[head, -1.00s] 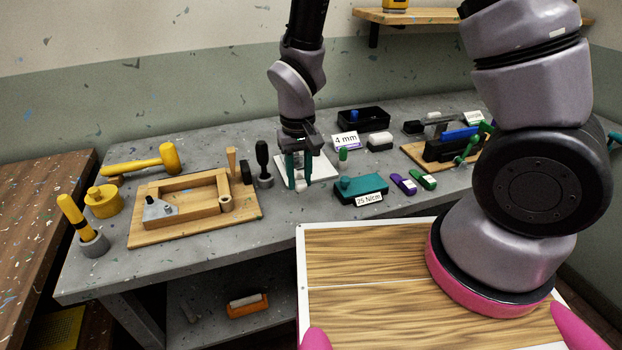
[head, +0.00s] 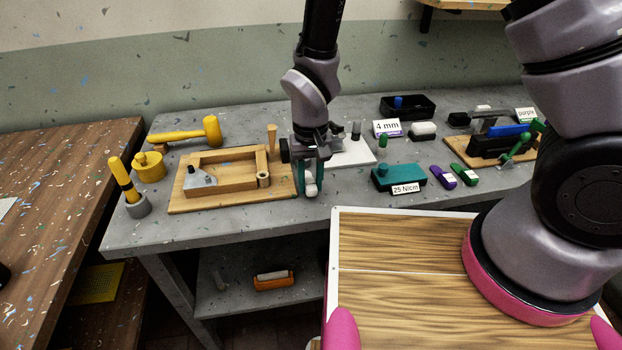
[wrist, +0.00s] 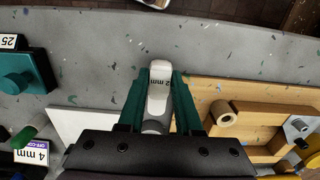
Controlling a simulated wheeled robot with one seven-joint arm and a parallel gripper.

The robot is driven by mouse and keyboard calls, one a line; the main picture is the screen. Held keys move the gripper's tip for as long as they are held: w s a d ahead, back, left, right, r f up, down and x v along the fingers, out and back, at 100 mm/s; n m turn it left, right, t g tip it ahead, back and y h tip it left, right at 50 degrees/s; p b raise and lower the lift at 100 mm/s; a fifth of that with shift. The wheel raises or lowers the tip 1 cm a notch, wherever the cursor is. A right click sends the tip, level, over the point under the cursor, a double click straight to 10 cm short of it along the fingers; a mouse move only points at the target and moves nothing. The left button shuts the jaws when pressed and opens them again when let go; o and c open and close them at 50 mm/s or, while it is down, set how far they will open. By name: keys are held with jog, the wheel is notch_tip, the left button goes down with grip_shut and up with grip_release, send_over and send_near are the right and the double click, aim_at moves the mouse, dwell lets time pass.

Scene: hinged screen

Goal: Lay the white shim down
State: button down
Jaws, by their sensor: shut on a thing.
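My gripper (head: 308,186) is shut on the white shim (wrist: 158,88), which is marked "2 mm" and shows between the two teal fingers in the wrist view. The shim's pale end (head: 311,189) shows at the fingertips in the head view. The gripper points down over the grey workbench (head: 245,222), between the wooden frame board (head: 180,206) on the left and the white plate (head: 350,157) on the right. I cannot tell whether the shim touches the bench.
A teal block (head: 385,178) with a "25 N/cm" label, a purple piece (head: 443,176) and a green piece (head: 463,174) lie to the right. A black tray (head: 420,107) stands behind. A yellow mallet (head: 190,135) lies at the back left. Bare bench lies along the front edge.

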jog(key=shift+f, duration=0.1)
jog(key=shift+f, duration=0.9)
jog(key=c, duration=0.5)
grip_release()
jog(key=shift+a+r, duration=0.1)
jog(key=shift+r, duration=0.15)
jog(key=r, duration=1)
jog(key=shift+d, duration=0.2)
jog(key=shift+r, duration=0.15)
